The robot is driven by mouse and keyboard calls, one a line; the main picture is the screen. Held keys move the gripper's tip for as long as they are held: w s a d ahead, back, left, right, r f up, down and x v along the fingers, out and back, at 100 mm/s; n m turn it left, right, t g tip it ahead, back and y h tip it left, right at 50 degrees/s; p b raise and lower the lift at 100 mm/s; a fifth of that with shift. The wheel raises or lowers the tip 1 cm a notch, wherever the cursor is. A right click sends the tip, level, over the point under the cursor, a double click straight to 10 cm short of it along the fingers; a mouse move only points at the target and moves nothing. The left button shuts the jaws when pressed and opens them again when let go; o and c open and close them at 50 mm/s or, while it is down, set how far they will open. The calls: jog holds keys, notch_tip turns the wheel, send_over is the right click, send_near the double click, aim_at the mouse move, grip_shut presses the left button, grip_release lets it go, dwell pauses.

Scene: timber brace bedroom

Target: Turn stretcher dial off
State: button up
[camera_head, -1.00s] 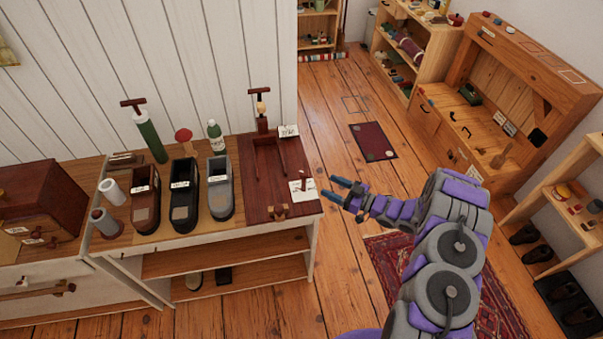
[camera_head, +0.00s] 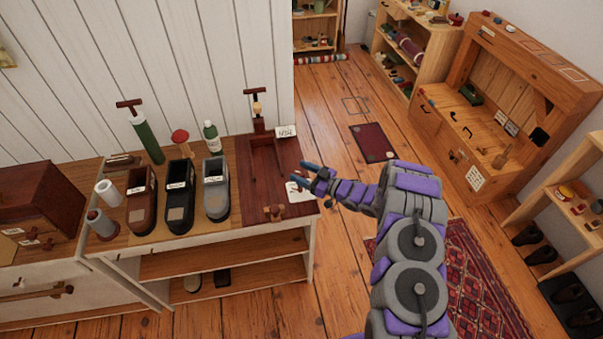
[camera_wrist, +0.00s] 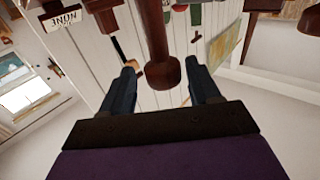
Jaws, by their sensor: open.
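The stretcher station is a dark red-brown board (camera_head: 245,190) at the right end of the workbench in the head view. In the wrist view a dark red-brown rod with a round end (camera_wrist: 163,73) shows between the two open fingers, possibly the dial's handle. I cannot tell whether a finger touches it. A label reading NONE (camera_wrist: 62,18) shows at upper left.
Three shoes, brown (camera_head: 141,215), black (camera_head: 179,215) and grey (camera_head: 216,200), stand left of the board. A post (camera_head: 258,110) rises at its back. The floor to the right is open, with a red rug (camera_head: 470,270).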

jog(key=shift+a+f, duration=0.1)
jog(key=shift+a, duration=0.6)
jog(key=c, duration=0.5)
jog(key=shift+d, duration=0.2)
jog(key=c, duration=0.5)
jog(key=shift+o, duration=0.2)
jog(key=shift+d+n, duration=0.1)
jog(key=shift+n, duration=0.2)
jog(key=shift+g+p, duration=0.4)
jog(key=shift+g, duration=0.1)
jog(key=shift+d+f+n+g+y, duration=0.1)
jog(key=shift+n+g+y, duration=0.6)
jog(key=shift+n+g, duration=0.55)
jog(key=n+g+b, duration=0.1)
jog(key=g+b, duration=0.1)
jog(key=g, duration=0.1)
jog(key=shift+n+b, duration=0.3)
jog(key=shift+n, duration=0.05)
jog(key=shift+n+g+b, duration=0.3)
jog(key=shift+g+b, duration=0.2)
jog(key=shift+g, duration=0.15)
jog(key=shift+r+g, duration=0.2)
jog(key=shift+g, duration=0.1)
